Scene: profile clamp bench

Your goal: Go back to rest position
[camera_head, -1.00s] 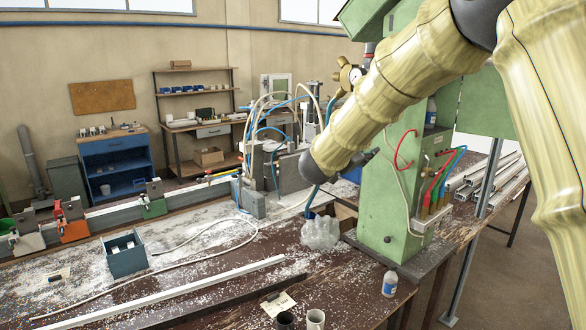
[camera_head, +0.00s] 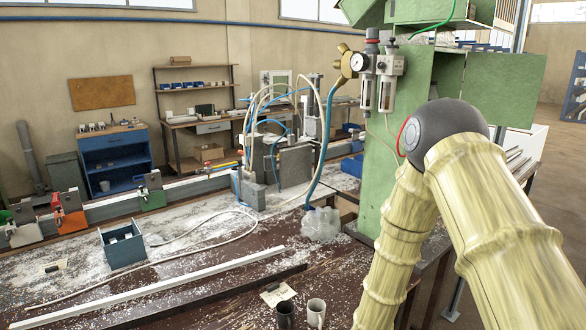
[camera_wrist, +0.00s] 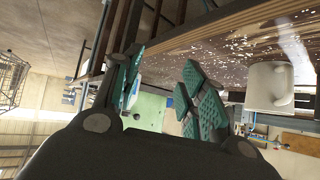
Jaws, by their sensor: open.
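My gripper (camera_wrist: 165,92) shows in the wrist view with its two green-padded fingers spread apart and nothing between them. In the head view my arm is folded at the right, and its gripper end is out of the picture below. In the wrist view a white mug (camera_wrist: 268,86) stands to the right of the fingers, apart from them. The head view shows a white mug (camera_head: 316,312) and a dark mug (camera_head: 285,314) at the bench's front edge.
The brown bench (camera_head: 190,290) is strewn with white chips. A long white profile (camera_head: 150,288), a blue-grey box (camera_head: 122,246) and a clear plastic bag (camera_head: 321,225) lie on it. A green machine column (camera_head: 405,120) stands behind my arm.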

